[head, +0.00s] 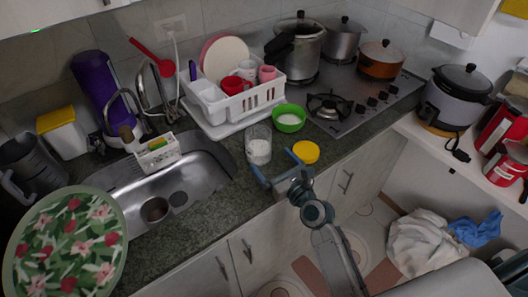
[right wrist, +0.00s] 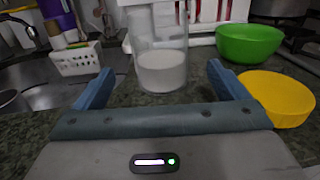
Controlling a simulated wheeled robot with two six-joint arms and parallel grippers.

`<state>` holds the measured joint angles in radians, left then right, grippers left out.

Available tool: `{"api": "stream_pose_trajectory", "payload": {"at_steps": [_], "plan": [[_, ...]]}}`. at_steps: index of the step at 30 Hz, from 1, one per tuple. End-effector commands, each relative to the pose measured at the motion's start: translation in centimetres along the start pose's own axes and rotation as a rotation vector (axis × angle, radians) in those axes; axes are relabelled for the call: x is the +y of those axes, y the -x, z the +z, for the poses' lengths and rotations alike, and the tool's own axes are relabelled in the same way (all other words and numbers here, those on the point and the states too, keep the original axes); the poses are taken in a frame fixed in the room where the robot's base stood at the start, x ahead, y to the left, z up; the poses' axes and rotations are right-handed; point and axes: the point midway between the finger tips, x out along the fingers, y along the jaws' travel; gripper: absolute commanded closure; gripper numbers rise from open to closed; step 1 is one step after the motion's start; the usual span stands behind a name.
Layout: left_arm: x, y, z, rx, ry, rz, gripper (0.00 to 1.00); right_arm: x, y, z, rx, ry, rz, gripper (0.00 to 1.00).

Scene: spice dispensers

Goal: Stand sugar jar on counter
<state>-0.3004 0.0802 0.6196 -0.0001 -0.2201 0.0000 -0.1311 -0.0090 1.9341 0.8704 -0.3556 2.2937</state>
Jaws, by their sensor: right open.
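The sugar jar (head: 259,151) is clear glass with white contents in its lower part. It stands upright on the counter (head: 222,208) between the sink and the green bowl. It also shows in the right wrist view (right wrist: 162,72), straight ahead and between the fingers in the picture; its top is cut off there. My right gripper (head: 273,166) is open and empty, on the near side of the jar, low over the counter's front edge. Its blue fingers point toward the jar, and I see no grip on it. My left gripper is not in view.
The sink (head: 172,185) is left, the stove (head: 350,103) right.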

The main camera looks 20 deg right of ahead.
Motion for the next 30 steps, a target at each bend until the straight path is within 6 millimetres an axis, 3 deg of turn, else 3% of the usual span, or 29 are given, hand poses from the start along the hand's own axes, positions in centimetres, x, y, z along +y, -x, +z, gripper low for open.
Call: {"api": "stream_pose_trajectory", "payload": {"at_steps": [3, 9, 30], "plan": [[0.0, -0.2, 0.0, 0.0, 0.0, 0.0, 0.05, 0.0, 1.9, -0.1, 0.001, 0.002, 0.0, 0.06], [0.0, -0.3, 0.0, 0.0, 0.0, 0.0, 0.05, 0.0, 3.3, 0.0, -0.001, 0.001, 0.0, 0.06], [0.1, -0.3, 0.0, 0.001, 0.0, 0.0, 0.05, 0.0, 3.4, 0.1, -0.001, 0.0, 0.0, 0.06]]}}
